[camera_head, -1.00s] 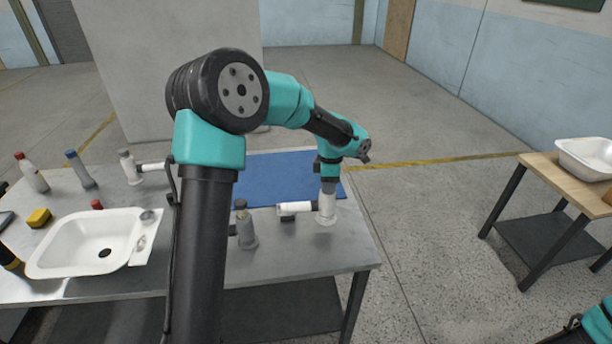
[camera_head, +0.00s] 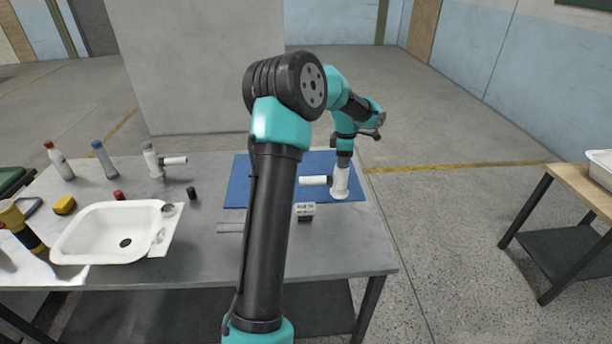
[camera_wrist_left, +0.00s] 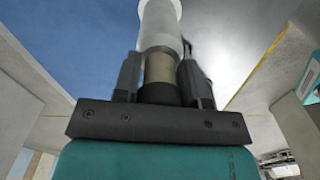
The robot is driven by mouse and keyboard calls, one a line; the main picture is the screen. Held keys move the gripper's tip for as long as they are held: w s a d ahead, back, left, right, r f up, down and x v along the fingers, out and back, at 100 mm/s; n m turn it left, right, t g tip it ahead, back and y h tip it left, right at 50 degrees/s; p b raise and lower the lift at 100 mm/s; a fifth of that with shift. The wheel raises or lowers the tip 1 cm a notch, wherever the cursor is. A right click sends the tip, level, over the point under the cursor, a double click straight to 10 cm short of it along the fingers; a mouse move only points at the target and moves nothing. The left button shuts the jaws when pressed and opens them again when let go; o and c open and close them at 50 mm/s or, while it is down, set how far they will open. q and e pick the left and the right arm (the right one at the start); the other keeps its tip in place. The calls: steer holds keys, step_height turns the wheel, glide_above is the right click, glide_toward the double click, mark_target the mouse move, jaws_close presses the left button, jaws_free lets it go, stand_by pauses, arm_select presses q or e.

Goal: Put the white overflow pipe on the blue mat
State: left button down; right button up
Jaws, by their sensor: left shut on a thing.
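The white overflow pipe (camera_head: 341,183) is upright, with a short side branch pointing left. It appears over the front right part of the blue mat (camera_head: 237,186); I cannot tell whether its base touches the mat. My left gripper (camera_head: 344,160) is shut on its top end from above. In the left wrist view, the gripper fingers (camera_wrist_left: 160,75) stand on either side of the pipe's tan and dark neck, and the white body (camera_wrist_left: 160,22) extends away over blue. My arm hides part of the mat and table. My right gripper is not in view.
A white sink basin (camera_head: 95,238) stands on the left of the metal table (camera_head: 345,245). A similar pipe (camera_head: 153,162) and bottles (camera_head: 105,160) stand behind it. A small labelled box (camera_head: 305,211) sits in front of the mat. A wooden table (camera_head: 580,185) is at right.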

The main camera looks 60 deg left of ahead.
arm_select(q)
steer(key=w+a+f, duration=0.1)
steer(key=w+a, duration=0.9)
steer(key=a, duration=0.2)
steer(key=shift+w+f, duration=0.25)
steer(key=shift+w, duration=0.05)
stand_by(0.4)
steer(key=shift+f, duration=1.9)
steer(key=c, duration=0.7)
jaws_free()
step_height(320, 180, up, 12)
steer(key=shift+r, duration=0.1)
